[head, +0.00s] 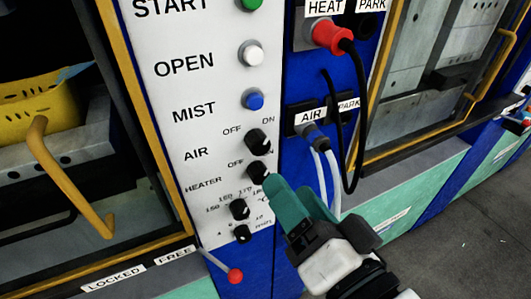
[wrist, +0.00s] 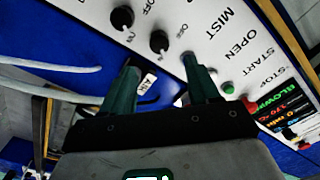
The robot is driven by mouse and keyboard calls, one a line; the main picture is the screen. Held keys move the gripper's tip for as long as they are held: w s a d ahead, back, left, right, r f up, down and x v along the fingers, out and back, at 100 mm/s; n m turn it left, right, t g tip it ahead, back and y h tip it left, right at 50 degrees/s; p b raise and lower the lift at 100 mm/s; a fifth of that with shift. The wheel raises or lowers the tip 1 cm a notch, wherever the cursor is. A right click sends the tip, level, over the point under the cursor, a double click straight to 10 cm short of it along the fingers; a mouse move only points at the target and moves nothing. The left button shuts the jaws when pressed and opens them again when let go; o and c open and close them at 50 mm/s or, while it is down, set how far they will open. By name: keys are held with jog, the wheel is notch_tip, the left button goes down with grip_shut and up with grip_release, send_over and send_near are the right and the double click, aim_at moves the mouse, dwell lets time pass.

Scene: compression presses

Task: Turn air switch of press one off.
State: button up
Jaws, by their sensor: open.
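The press's white control panel (head: 215,190) carries a black air switch (head: 257,141) beside the AIR label, with OFF at its left and ON at its right. In the wrist view the air switch (wrist: 160,41) lies beyond the gap between my fingers. The exact direction of its pointer is hard to tell. My gripper (head: 293,193) is open and empty, its green fingers below and right of the air switch in the head view. The fingers also show in the wrist view (wrist: 162,75). One fingertip appears close to the heater switch (head: 258,172) in the head view.
Two small black knobs (head: 240,209) sit below the heater switch. A blue mist button (head: 253,99) sits above the air switch. A red heat plug (head: 332,36) with a black cable and pale air hoses (head: 322,165) hang right of the panel. A red-tipped lever (head: 235,276) is below.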

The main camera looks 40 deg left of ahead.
aim_at(262, 150)
jog(key=p+x, duration=0.1)
jog(key=x, duration=0.8)
jog(key=shift+w+a+f+p, duration=0.1)
jog(key=shift+a+p, duration=0.15)
jog(key=shift+p, duration=0.15)
jog(key=shift+c, duration=0.3)
jog(key=c, duration=1)
jog(key=shift+n, duration=0.4)
jog(key=n+b, duration=0.1)
jog(key=n, duration=0.1)
jog(key=n+b, duration=0.2)
jog(key=n, duration=0.1)
jog(key=shift+w+d+f+n+b, duration=0.1)
jog(key=shift+w+f+n+b, duration=0.1)
jog(key=shift+n+b, duration=0.1)
jog(key=n+b, duration=0.3)
jog(key=n, duration=0.2)
jog(key=shift+r, duration=0.1)
jog(key=shift+n, duration=0.4)
jog(key=o, duration=1.1)
jog(key=shift+c, duration=0.2)
